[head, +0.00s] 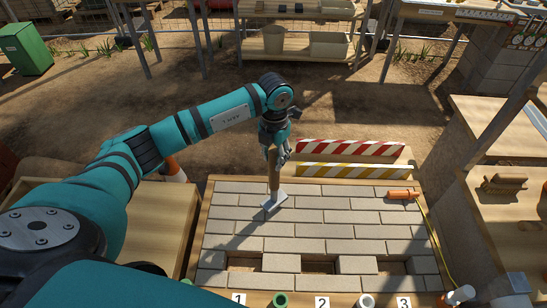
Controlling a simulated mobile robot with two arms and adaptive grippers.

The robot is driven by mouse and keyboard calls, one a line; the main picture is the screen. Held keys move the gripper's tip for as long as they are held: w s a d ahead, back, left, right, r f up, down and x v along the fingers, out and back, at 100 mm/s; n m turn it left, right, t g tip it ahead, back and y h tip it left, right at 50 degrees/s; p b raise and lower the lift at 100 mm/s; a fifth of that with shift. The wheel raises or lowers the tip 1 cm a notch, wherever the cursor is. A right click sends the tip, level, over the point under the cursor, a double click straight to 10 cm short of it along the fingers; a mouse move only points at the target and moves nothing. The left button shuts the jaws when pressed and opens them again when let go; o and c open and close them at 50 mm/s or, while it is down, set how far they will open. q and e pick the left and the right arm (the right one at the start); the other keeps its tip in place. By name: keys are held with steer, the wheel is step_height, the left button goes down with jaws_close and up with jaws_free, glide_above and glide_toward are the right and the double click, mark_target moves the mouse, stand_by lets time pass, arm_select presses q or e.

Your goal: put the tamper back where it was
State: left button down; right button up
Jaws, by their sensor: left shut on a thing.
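My left gripper (275,157) is shut on the tamper (274,184), around the upper part of its wooden handle. The tamper hangs nearly upright, its flat grey metal foot lowest. The foot is over the back left part of the paved bed (265,244); I cannot tell whether it touches the pavers. My right gripper is not in view.
An orange tool (403,195) with a yellow cord lies at right. Striped barrier boards (350,148) stand behind.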

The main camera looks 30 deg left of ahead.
arm_select(q)
step_height(320, 180, down, 3)
steer(key=shift+r+p, duration=0.15)
steer(key=shift+p, duration=0.35)
steer(key=c, duration=0.9)
jaws_free()
steer(key=shift+s+f, duration=0.15)
steer(key=shift+f, duration=0.05)
steer(key=shift+c, duration=0.2)
steer(key=shift+r, duration=0.1)
step_height(320, 180, up, 11)
steer(key=b, duration=0.3)
steer(key=shift+r, duration=0.55)
